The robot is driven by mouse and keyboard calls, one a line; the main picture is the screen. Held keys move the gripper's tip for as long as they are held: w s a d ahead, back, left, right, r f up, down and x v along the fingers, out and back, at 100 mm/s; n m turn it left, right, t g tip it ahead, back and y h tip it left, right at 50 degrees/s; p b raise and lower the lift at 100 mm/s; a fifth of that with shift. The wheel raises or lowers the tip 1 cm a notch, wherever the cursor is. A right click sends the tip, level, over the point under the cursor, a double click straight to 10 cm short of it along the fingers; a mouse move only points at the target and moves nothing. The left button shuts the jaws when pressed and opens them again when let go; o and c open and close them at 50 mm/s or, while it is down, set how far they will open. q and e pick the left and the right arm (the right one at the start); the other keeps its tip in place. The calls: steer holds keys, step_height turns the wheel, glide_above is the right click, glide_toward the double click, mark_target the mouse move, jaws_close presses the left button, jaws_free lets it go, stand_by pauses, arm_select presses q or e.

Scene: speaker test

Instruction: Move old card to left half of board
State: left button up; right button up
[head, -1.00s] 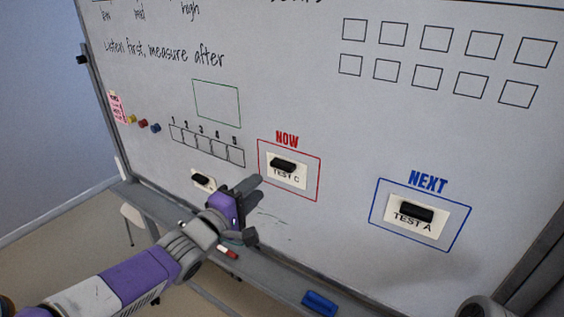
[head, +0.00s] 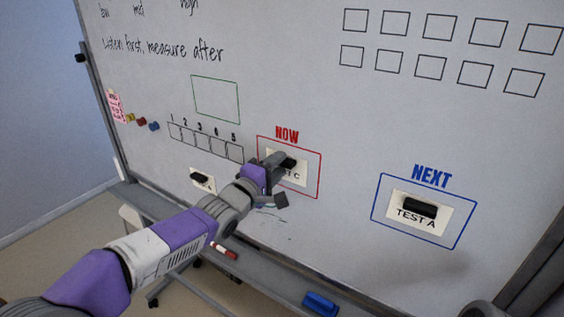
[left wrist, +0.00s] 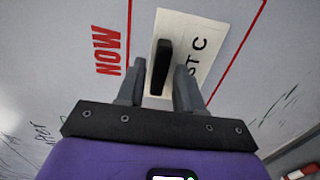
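The card marked with a C (head: 299,178) is on the whiteboard (head: 300,70) inside the red NOW frame; it also shows in the left wrist view (left wrist: 207,36). A black grip (left wrist: 160,66) stands out from it. My left gripper (head: 279,180) is at this card and hides part of it. In the left wrist view its two fingers (left wrist: 159,86) are apart, one on each side of the black grip, with gaps visible. The TEST A card (head: 416,221) with a black grip is in the blue NEXT frame. My right gripper is not in view.
Another card with a black grip (head: 202,183) sits lower left, below the numbered strip (head: 205,141). An empty green frame (head: 215,99) is above the strip. A ledge (head: 262,268) runs below the board with a red-and-white marker (head: 223,250) and a blue eraser (head: 320,303).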

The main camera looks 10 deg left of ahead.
arm_select(q)
jaws_close()
stand_by(0.6)
